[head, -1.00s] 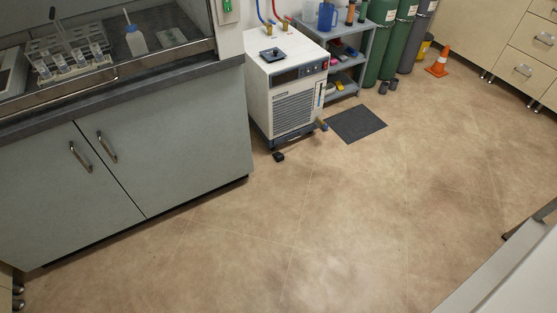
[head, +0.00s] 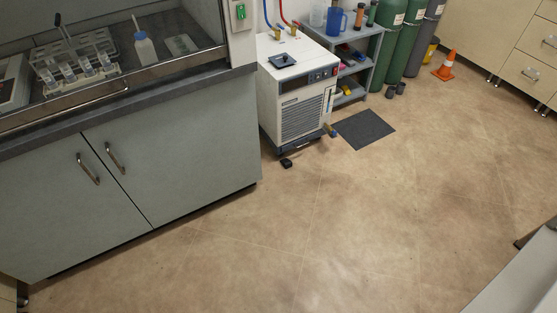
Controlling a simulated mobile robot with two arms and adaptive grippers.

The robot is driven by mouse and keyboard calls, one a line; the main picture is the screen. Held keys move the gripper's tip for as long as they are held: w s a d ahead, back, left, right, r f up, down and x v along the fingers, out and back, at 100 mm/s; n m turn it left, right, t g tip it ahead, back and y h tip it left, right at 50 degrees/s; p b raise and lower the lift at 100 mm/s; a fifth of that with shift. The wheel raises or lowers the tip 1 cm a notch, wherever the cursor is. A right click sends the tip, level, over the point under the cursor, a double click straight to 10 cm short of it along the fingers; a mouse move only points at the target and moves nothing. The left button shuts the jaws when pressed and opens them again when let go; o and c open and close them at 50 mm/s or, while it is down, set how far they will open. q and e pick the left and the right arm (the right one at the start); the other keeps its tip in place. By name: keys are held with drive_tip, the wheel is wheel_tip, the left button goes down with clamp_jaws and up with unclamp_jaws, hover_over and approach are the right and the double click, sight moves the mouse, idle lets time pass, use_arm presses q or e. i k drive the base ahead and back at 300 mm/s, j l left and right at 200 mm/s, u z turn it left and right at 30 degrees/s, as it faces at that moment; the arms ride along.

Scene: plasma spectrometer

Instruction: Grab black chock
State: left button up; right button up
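A small black chock (head: 286,163) lies on the floor by the front left corner of the white chiller unit (head: 298,95). It looks close to the chiller's base; I cannot tell whether they touch. No gripper shows in the head view, and nothing is seen to hold the chock.
A grey cabinet (head: 190,150) with a fume hood on top stands at the left. A dark mat (head: 364,129) lies right of the chiller. A shelf (head: 356,68), gas cylinders (head: 408,45) and an orange cone (head: 444,68) stand behind. The middle floor is clear.

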sight(287, 164)
drive_tip(key=i+j+u, duration=0.1)
drive_tip(key=i+u, duration=0.25)
drive_tip(key=i, duration=0.75)
